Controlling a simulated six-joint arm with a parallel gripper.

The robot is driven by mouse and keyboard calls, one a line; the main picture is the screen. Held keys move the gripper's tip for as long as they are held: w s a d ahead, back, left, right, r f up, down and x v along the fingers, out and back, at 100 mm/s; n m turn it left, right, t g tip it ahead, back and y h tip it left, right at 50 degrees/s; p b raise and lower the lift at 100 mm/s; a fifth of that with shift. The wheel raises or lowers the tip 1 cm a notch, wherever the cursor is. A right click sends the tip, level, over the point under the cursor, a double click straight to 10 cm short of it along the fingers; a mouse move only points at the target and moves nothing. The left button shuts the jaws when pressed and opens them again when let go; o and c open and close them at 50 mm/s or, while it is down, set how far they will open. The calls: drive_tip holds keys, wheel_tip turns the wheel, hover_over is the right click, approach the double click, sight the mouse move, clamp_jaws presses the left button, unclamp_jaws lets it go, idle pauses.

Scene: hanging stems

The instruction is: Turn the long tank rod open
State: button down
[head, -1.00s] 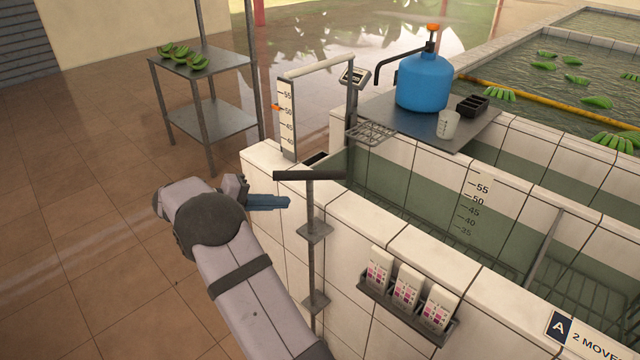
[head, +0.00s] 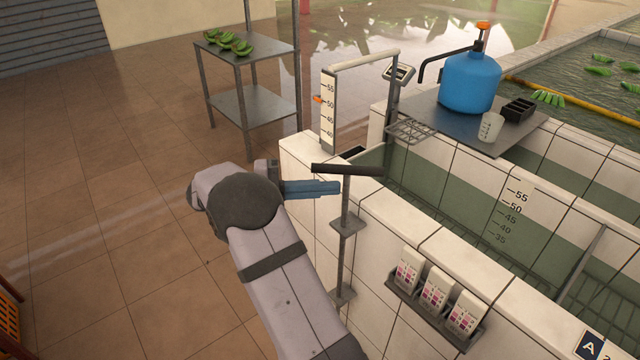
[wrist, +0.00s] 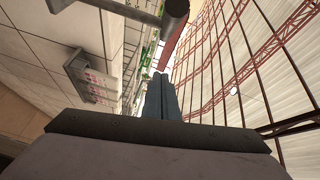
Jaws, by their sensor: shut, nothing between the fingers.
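The long tank rod (head: 346,205) stands upright in brackets on the outer face of the tiled tank wall. Its dark crossbar handle (head: 352,170) lies level across the top, its left end reaching out from the wall. My gripper (head: 338,188) is shut and empty. Its blue fingers point right, a little below the left half of the handle, with the tips close to the upright rod. Whether they touch is unclear. In the wrist view, the shut fingers (wrist: 161,80) point up the picture, and a grey bar with a round end (wrist: 175,8) shows beyond them.
A rack of test cards (head: 435,297) hangs on the wall right of the rod. A white gauge frame (head: 328,110) stands on the corner. A blue jug (head: 470,83) stands on a shelf over the tank.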

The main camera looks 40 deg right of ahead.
sight(363, 172)
drive_tip(key=d+f+p, duration=0.1)
drive_tip(key=d+p, duration=0.3)
drive_tip(key=d, duration=0.5)
drive_tip(key=shift+s, duration=0.45)
drive_tip(key=shift+f, duration=0.1)
drive_tip(key=shift+d+n+t+h+b, duration=0.2)
drive_tip(key=shift+n+t+h+b, duration=0.5)
drive_tip(key=shift+t, duration=0.5)
drive_tip(key=n+t+b, duration=0.1)
drive_tip(key=t, duration=0.1)
drive_tip(key=d+n+t+b, duration=0.1)
drive_tip(key=n+t, duration=0.1)
drive_tip(key=n+t+h+b, duration=0.1)
drive_tip(key=t+b, duration=0.1)
drive_tip(key=shift+d+f, duration=0.15)
drive_tip(key=shift+d, duration=0.15)
drive_tip(key=n+t+b, duration=0.2)
drive_tip(key=t, duration=0.1)
drive_tip(key=shift+w+d, duration=0.15)
drive_tip(key=shift+d, duration=0.2)
drive_tip(key=shift+w+d+b, duration=0.1)
drive_tip(key=shift+w+b, duration=0.15)
drive_tip(key=shift+b, duration=0.1)
drive_tip(key=shift+d+r, duration=0.1)
drive_tip(key=shift+r, duration=0.1)
